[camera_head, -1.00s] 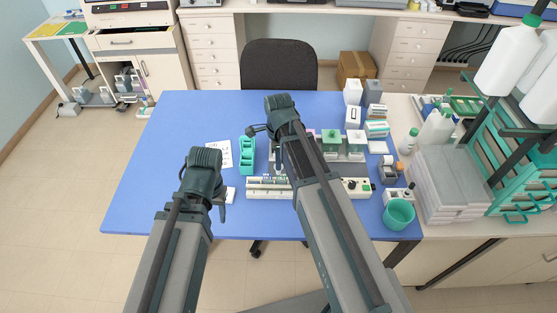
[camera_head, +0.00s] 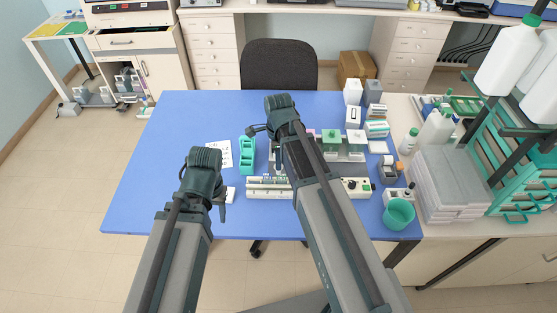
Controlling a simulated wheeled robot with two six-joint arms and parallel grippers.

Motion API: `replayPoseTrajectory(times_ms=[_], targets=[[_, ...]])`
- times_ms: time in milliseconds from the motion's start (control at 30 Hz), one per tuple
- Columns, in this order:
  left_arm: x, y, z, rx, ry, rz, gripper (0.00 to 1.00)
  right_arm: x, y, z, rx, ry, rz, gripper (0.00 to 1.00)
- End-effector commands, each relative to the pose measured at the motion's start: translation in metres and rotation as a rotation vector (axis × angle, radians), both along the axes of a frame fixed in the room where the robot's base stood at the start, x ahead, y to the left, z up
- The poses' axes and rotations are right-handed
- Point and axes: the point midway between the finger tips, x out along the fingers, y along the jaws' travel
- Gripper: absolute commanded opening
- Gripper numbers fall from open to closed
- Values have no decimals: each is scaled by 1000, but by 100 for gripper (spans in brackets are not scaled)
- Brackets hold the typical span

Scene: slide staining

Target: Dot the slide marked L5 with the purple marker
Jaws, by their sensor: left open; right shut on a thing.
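My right gripper (camera_head: 256,131) is over the middle of the blue table, left of its wrist. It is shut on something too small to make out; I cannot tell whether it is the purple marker. My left gripper (camera_head: 223,204) is open near the table's front edge, beside a small white item (camera_head: 231,194). A white slide rack (camera_head: 268,187) with several slots lies in the middle front. The label L5 cannot be read on any slide. My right arm hides part of the table behind the rack.
A green rack (camera_head: 247,156) and a printed sheet (camera_head: 224,153) lie left of my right arm. Green-lidded jars (camera_head: 331,136), white boxes (camera_head: 352,92) and a teal cup (camera_head: 398,214) stand to the right. The table's left side (camera_head: 150,170) is clear.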

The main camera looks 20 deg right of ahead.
Motion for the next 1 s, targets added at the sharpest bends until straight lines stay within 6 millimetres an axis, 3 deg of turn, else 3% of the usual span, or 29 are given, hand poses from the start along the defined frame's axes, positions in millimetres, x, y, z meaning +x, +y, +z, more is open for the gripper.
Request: replayPoseTrajectory(times_ms=[267, 1000], targets=[[0, 0, 6, 0, 0, 0, 50, 0, 0, 6, 0, 0, 0, 0], [0, 0, 61, 0, 0, 0, 50, 0, 0, 61, 0, 0, 0, 0]])
